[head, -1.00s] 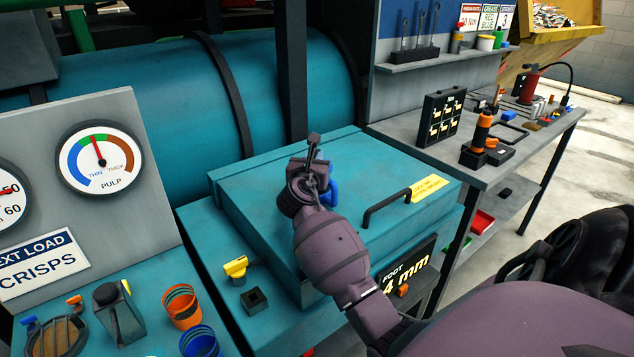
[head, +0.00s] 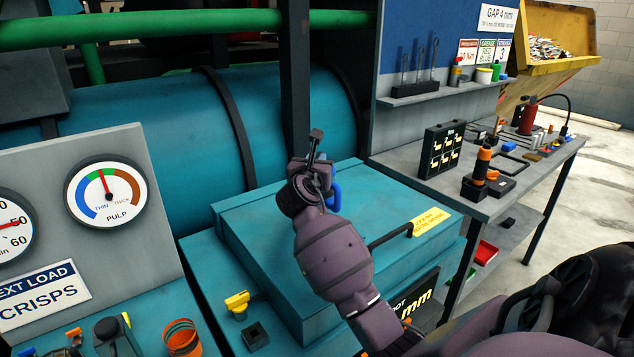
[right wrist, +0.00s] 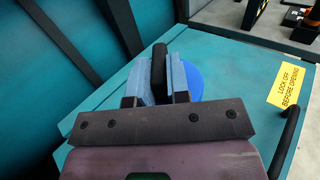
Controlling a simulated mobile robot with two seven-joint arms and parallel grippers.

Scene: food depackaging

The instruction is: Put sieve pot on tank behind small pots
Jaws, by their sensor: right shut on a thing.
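My right gripper (head: 316,160) is shut on a black upright handle (right wrist: 159,70), with one pale blue finger on each side. A round blue part (right wrist: 192,82) shows beside and below the fingers in the right wrist view, and as a blue edge (head: 334,195) in the head view. I take this to be the sieve pot, mostly hidden by my gripper. It is over the rear of the teal lidded box (head: 270,225); I cannot tell whether it touches. My left gripper is out of view.
A large teal cylinder (head: 175,120) and a dark post (head: 295,80) stand behind the box. The lid has a black handle (head: 390,235). A yellow valve (head: 237,302) and a grey bench (head: 400,162) flank it. A dark cup (head: 112,338) is at lower left.

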